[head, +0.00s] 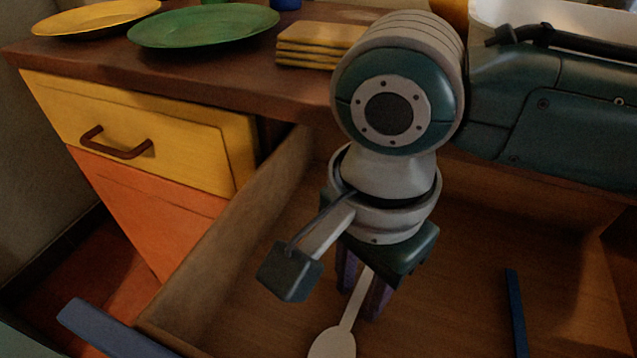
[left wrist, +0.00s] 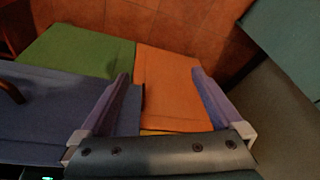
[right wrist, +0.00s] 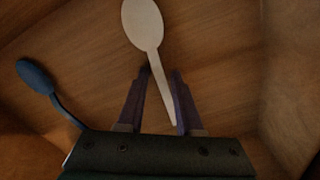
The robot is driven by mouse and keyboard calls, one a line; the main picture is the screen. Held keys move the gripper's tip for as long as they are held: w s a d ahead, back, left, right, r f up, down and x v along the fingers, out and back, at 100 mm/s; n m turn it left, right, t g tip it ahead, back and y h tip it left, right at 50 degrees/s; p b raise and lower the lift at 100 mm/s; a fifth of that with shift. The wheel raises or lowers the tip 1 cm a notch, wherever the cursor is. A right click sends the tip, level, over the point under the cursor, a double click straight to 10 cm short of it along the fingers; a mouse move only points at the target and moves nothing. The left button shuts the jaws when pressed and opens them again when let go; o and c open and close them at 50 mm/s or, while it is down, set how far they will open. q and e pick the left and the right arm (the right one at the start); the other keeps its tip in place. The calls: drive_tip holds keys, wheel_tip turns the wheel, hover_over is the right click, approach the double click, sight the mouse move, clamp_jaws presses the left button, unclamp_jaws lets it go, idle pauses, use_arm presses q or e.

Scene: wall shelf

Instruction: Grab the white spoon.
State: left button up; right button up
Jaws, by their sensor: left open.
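The white spoon (head: 333,341) lies in the open drawer, its bowl toward the bottom of the head view. In the right wrist view the white spoon (right wrist: 146,25) has its bowl at the top and its handle running down between my fingers. My right gripper (head: 362,300) reaches down into the drawer over the handle. In the right wrist view my right gripper (right wrist: 158,75) has its fingers partly apart, with the handle closer to the right finger; a gap shows at the left finger. My left gripper (left wrist: 162,75) is open and empty, seen only in its wrist view.
The wooden drawer wall (head: 225,240) borders the space on the left. A blue utensil (head: 515,310) lies at the drawer's right; a blue spoon (right wrist: 36,76) shows in the right wrist view. The countertop (head: 70,55) above holds a green plate (head: 205,26), a yellow plate (head: 95,18) and stacked yellow slabs (head: 318,42).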

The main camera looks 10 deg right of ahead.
clamp_jaws()
drive_tip(key=shift+r, duration=0.1)
idle(0.3)
